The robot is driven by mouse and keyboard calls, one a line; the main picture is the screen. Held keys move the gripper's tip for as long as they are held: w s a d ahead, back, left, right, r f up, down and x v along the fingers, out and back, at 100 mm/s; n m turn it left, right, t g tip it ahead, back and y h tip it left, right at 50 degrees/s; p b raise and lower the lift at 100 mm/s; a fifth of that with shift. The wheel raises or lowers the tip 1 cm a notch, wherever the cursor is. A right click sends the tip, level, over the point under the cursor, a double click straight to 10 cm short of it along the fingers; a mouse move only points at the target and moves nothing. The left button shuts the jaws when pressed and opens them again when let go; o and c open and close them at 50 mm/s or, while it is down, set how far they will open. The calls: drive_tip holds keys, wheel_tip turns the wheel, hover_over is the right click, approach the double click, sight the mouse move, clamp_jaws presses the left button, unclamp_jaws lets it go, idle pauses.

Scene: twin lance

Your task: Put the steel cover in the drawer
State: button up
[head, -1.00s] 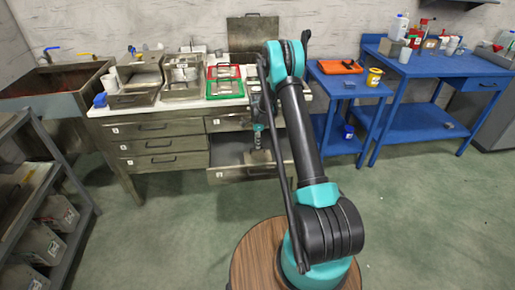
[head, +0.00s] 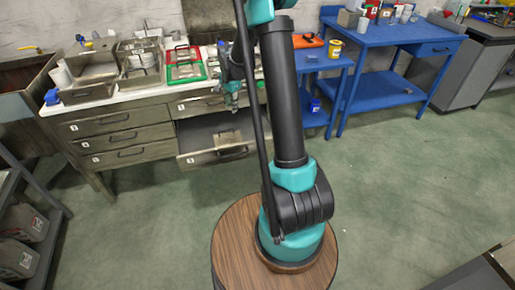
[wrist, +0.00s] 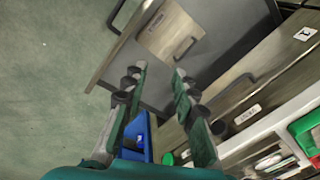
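The drawer (head: 218,152) is pulled open under the counter, at the lower right of the cabinet.
The counter (head: 110,104) holds steel pans (head: 138,60), a red-and-green tray (head: 184,73) and a blue item (head: 52,97). A blue table (head: 385,38) stands to the right. Shut drawers (head: 115,137) are left of the open one. Green floor (head: 150,225) in front is clear.

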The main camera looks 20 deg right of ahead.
drive_tip(key=s+d+r+n+t, duration=0.1)
drive_tip(key=s+r+n, duration=0.2)
drive_tip(key=s, duration=0.5)
drive_tip(key=s+d+r+n, duration=0.1)
drive_tip(key=s+r+n, duration=0.2)
drive_tip(key=s, duration=0.5)
drive_tip(key=s+f+n+t, duration=0.1)
drive_tip(key=s+n, duration=0.5)
drive_tip(key=s, duration=1.1)
drive_tip(key=shift+s+d+f+t, duration=0.2)
drive_tip(key=shift+d+f+t, duration=0.1)
drive_tip(key=shift+f, duration=0.6)
